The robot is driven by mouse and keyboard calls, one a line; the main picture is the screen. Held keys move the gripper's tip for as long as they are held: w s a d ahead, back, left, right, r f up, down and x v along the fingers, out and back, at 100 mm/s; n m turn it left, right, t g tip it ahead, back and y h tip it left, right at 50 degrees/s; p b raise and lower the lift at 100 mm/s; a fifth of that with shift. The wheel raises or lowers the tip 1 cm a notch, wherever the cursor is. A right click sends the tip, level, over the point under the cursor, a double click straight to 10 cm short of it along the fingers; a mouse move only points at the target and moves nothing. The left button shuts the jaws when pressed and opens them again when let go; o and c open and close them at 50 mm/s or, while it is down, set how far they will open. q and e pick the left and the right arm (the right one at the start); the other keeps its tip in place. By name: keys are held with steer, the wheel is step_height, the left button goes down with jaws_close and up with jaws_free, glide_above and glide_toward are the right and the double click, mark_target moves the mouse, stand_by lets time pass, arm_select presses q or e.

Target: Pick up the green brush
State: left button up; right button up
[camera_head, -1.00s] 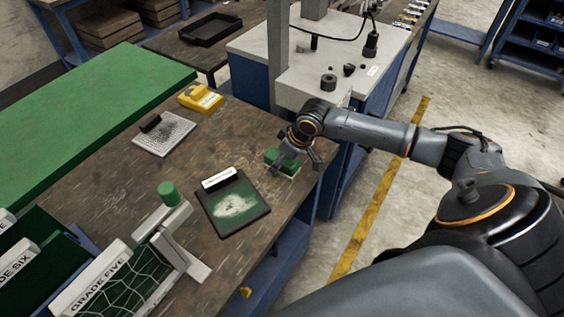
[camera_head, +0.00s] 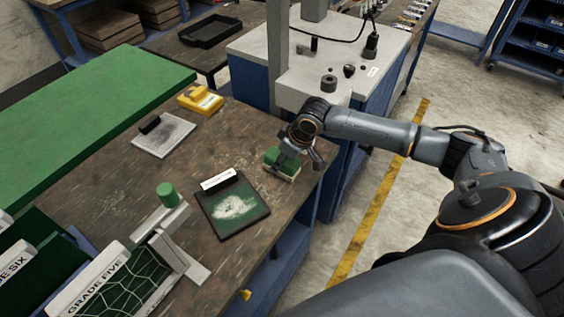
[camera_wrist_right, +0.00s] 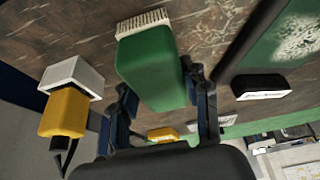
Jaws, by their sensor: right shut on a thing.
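The green brush (camera_head: 284,163) has a green block body and pale bristles. It is at the right edge of the brown workbench in the head view. My right gripper (camera_head: 299,153) is shut on it from above. In the right wrist view the green brush (camera_wrist_right: 152,68) sits between the two fingers of the right gripper (camera_wrist_right: 160,105), with its bristles toward the bench. I cannot tell surely whether the bristles touch the wood. My left gripper is not in view.
A dark board with a green, white-smeared face (camera_head: 233,207) lies left of the brush. A grey mesh plate (camera_head: 164,135) and a yellow device (camera_head: 200,99) lie farther back. A green-capped stand (camera_head: 169,194) is at the front left. A white-topped cabinet (camera_head: 300,85) stands behind.

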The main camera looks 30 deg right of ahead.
step_height(320, 180, up, 3)
steer(key=shift+w+b, duration=0.15)
steer(key=shift+b, duration=0.4)
steer(key=s+a+r+b, duration=0.2)
steer(key=s+a+r, duration=0.5)
steer(key=s+r, duration=0.3)
steer(key=shift+s+a, duration=0.2)
steer(key=shift+s, duration=0.85)
